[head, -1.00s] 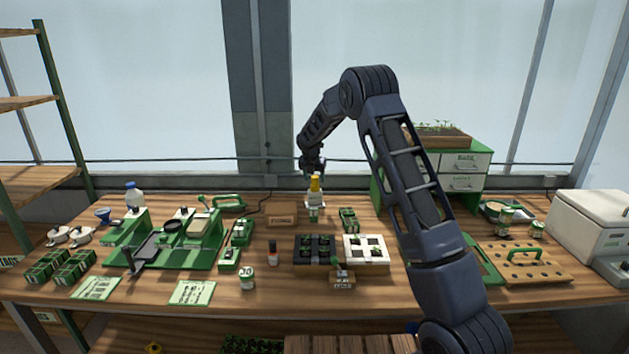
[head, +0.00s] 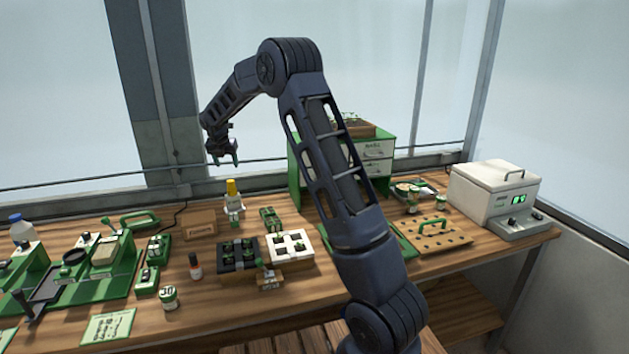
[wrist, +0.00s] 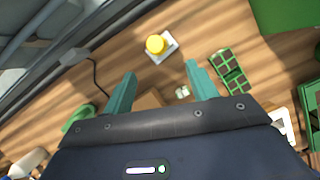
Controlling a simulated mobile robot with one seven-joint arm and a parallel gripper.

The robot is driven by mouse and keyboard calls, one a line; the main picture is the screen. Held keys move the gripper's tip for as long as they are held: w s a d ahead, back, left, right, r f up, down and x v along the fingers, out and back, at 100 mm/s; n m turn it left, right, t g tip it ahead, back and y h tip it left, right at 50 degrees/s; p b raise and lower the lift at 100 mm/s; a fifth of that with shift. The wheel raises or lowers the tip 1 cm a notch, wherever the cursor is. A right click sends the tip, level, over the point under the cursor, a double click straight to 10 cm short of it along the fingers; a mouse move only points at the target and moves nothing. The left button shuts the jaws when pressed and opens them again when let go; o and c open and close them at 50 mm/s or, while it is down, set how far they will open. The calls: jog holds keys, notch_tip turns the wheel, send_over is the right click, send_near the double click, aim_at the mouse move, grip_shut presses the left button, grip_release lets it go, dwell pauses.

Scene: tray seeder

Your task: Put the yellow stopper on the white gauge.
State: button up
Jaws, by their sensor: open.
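The yellow stopper (head: 232,187) sits upright on top of the white gauge (head: 233,209), toward the back of the bench. The stopper lies beyond the fingertips.
A cardboard-coloured box (head: 199,224) stands left of the gauge, and a green seedling block (head: 270,218) stands right of it. Black (head: 229,263) and white (head: 305,252) trays lie in front. The green seeder (head: 110,280) is at left. A green drawer cabinet (head: 382,151) stands at right.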

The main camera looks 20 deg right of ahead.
jog(key=s+d+r+m, duration=0.8)
jog(key=s+d, duration=0.2)
jog(key=s, duration=0.2)
jog(key=s+d+r+m, duration=0.8)
jog(key=s+d, duration=0.2)
jog(key=s, duration=0.3)
jog(key=s+d+f+m, duration=0.1)
jog(key=s+d+m, duration=0.2)
jog(key=s, duration=0.6)
jog(key=s+d+f+m, duration=0.2)
jog(key=s+m, duration=0.6)
jog(key=s, duration=0.2)
jog(key=s+d+f+m+y, duration=0.1)
jog(key=s+d+f+m, duration=0.1)
jog(key=s+m, duration=0.3)
jog(key=s+d, duration=0.1)
jog(key=s, duration=0.3)
jog(key=shift+s+d+f, duration=0.2)
jog(key=shift+s+d, duration=0.1)
jog(key=shift+s, duration=0.1)
